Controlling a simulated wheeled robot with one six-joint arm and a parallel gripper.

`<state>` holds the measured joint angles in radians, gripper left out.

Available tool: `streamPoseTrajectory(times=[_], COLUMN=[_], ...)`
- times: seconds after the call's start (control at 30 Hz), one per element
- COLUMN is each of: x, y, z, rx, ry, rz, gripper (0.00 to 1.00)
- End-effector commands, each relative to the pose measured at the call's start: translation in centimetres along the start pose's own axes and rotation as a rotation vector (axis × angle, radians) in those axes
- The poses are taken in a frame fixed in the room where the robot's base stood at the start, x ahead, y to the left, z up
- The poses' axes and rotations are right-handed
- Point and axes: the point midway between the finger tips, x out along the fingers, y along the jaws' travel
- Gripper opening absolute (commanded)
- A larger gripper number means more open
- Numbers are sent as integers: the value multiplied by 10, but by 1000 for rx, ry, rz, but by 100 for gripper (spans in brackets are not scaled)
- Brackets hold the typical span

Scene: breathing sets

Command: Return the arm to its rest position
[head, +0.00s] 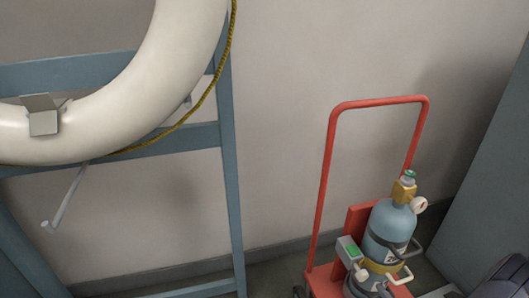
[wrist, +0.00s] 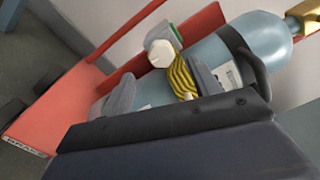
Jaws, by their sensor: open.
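My gripper (wrist: 162,88) shows in the wrist view as two grey fingers rising from a dark body along the bottom. The fingers are apart, and the gripper is open. A yellow coiled part (wrist: 180,78) of the breathing set shows between and beyond the fingers; I cannot tell whether they touch it. The set's blue-grey cylinder (head: 391,226) stands on a red trolley (head: 331,165) at the right of the head view. The cylinder also crosses the upper right of the wrist view (wrist: 262,35). I cannot make out the gripper clearly in the head view.
A white lifebuoy (head: 150,95) with a yellow-black rope (head: 203,101) hangs on a blue-grey frame (head: 228,180) at the left. A grey box with a green face (head: 350,249) sits beside the cylinder. A grey panel (head: 497,190) stands at the far right. Bare wall lies behind.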

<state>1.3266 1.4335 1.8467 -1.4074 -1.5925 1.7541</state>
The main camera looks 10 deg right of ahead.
Motion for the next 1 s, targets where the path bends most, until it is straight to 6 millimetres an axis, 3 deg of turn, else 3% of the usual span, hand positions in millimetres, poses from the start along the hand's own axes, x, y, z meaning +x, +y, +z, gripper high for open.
streamPoseTrajectory(times=[0.6,1.0], x=[88,85], y=[1,2], z=[1,-1], rx=[-2,-329], ry=[-5,1], rz=[0,-1], gripper=[59,59])
